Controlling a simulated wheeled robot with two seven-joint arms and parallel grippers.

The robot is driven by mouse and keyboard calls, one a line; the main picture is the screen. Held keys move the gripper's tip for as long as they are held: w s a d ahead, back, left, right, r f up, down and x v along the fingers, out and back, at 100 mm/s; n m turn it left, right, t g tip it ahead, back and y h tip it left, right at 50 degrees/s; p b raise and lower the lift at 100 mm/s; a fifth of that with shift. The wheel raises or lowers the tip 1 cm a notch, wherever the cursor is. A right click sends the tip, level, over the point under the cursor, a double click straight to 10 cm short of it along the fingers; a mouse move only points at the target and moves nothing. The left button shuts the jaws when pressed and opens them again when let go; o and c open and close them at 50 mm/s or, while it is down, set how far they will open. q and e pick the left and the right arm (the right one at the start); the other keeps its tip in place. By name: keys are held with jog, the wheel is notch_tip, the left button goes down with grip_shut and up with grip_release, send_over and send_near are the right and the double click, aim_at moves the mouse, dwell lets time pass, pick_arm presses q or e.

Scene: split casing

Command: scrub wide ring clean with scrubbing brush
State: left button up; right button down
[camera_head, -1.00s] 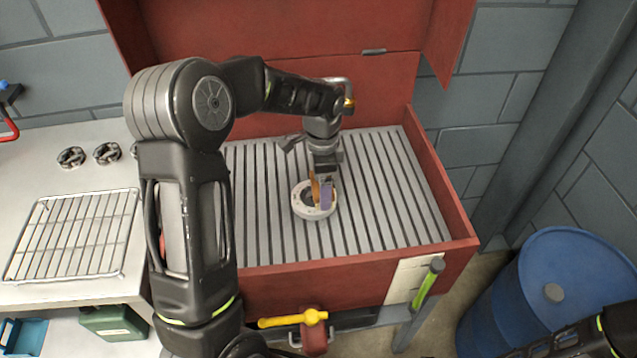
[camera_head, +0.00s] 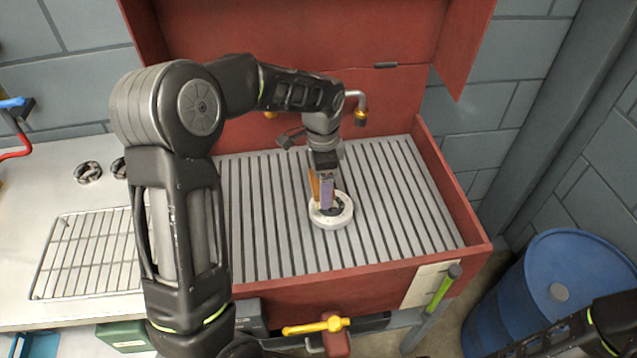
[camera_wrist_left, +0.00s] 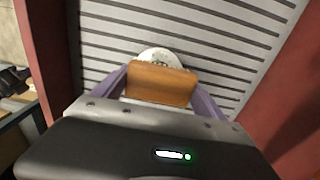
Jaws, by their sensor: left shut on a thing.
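The wide ring (camera_head: 336,222) is a pale, round ring lying flat on the slatted grate of the red basin. It also shows in the left wrist view (camera_wrist_left: 160,55), partly hidden behind the brush. The scrubbing brush (camera_head: 314,186) is an orange-brown block. It spans the space between the purple fingers in the left wrist view (camera_wrist_left: 161,84). My left gripper (camera_head: 323,196) is shut on the brush and points down at the ring's rear left part. I cannot tell whether the brush touches the ring. My right gripper is out of view; only part of that arm shows at bottom right.
The red basin (camera_head: 478,250) has raised walls and a slatted grate (camera_head: 400,215), clear around the ring. A faucet (camera_head: 361,112) stands at its back. A wire rack (camera_head: 85,255) lies on the left counter. A blue barrel (camera_head: 555,285) stands at right.

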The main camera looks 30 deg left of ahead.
pick_arm(q)
jog(key=shift+r+p, duration=0.7)
jog(key=shift+r, duration=0.6)
